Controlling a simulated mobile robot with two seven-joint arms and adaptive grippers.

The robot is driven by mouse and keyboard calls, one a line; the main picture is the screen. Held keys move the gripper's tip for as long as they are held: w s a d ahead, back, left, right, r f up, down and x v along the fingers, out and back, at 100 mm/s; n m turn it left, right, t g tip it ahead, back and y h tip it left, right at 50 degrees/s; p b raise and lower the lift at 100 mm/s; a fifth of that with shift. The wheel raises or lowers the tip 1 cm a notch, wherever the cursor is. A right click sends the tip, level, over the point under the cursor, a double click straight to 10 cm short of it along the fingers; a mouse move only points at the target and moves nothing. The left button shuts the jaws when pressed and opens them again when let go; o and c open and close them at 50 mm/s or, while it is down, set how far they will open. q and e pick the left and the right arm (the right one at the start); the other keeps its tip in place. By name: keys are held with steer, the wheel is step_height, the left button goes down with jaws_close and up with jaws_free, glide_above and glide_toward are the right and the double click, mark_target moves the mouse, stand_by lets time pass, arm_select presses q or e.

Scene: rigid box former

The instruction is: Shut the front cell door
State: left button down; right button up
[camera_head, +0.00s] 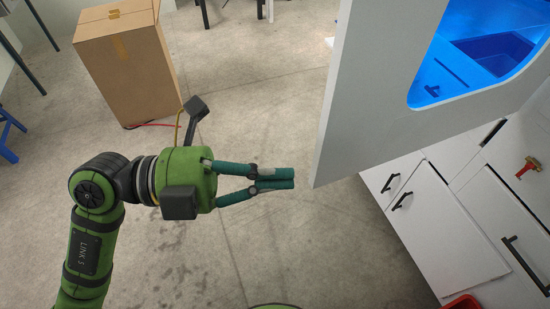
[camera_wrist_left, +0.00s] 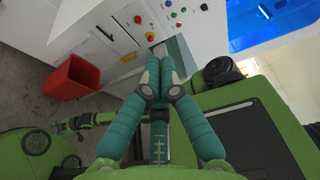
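The front cell door (camera_head: 375,95) is a grey-white panel with a rounded window, standing swung out from the white cell at the upper right of the head view. Blue light and a blue tray show through its window. My left gripper (camera_head: 293,178) points right, just left of the door's lower free corner. A small gap shows between them in the picture. Its teal fingers are together with nothing between them; they also meet in the left wrist view (camera_wrist_left: 160,58). Small green arm parts show at the lower left of the wrist view, too small to read a gripper's state.
A cardboard box (camera_head: 130,60) stands on the floor at the upper left. White cabinets with black handles (camera_head: 402,200) and a red-brass valve (camera_head: 528,167) lie at the right. A red bin (camera_wrist_left: 73,77) stands below a button panel.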

mark_target(324, 151)
arm_select(q)
steer(key=w+d, duration=0.1)
steer(key=d, duration=0.1)
steer(key=w+d+p, duration=0.1)
steer(key=d, duration=0.2)
steer(key=w+d+p, duration=0.1)
steer(key=d, duration=0.1)
steer(key=shift+d+r, duration=0.1)
steer(key=shift+d, duration=0.1)
steer(key=shift+w+a, duration=0.3)
steer(key=shift+w, duration=0.2)
